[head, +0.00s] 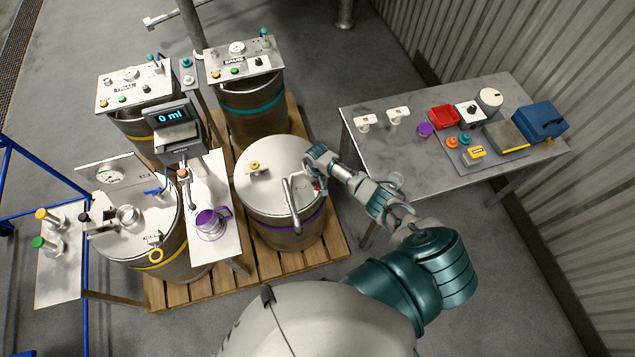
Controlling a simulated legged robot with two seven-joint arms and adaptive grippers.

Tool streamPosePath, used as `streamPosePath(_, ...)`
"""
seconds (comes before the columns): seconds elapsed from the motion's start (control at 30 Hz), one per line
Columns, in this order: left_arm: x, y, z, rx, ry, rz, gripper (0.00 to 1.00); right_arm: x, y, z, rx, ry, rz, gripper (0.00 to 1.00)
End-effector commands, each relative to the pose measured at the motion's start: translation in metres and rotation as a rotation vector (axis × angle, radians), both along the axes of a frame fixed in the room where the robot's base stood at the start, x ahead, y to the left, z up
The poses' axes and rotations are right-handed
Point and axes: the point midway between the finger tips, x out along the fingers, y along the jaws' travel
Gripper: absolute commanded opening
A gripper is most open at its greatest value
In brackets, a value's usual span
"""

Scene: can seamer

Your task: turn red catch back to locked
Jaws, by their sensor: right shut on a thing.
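The red catch (317,187) shows as a small red patch at the right edge of the lid of the steel drum with a purple band (285,237). My right gripper (316,172) is at that edge, over the catch, and shut on it as far as I can see. The fingers hide most of the catch, so its angle cannot be told. A bent metal handle (291,205) stands on the lid just left of the gripper. My left gripper is not in view.
The drum stands on a wooden pallet (322,252) among other drums.

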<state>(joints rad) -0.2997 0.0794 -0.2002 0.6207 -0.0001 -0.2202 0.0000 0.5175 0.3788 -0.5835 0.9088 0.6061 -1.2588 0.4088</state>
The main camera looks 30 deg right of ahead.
Motion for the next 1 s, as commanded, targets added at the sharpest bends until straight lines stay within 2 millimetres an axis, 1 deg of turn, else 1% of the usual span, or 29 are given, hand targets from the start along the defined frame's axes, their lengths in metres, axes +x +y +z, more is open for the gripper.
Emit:
streamPosePath(0.03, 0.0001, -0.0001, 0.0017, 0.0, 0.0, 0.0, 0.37, 0.0056, -0.0015, 0.0049, -0.001, -0.014, -0.011, 0.0)
streamPosePath(0.57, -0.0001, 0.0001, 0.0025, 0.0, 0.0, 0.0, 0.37, 0.0071, -0.0019, 0.0053, -0.001, -0.018, -0.031, 0.0)
streamPosePath(0.6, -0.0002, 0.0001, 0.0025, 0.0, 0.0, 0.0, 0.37, 0.0071, -0.0019, 0.0052, -0.001, -0.018, -0.031, 0.21)
streamPosePath(0.67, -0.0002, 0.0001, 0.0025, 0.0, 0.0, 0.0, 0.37, 0.0063, -0.0016, 0.0047, -0.001, -0.016, -0.031, 0.36)
streamPosePath(1.0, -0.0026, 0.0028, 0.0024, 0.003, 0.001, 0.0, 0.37, 0.0027, -0.0008, 0.0041, -0.001, -0.007, -0.029, 0.36)
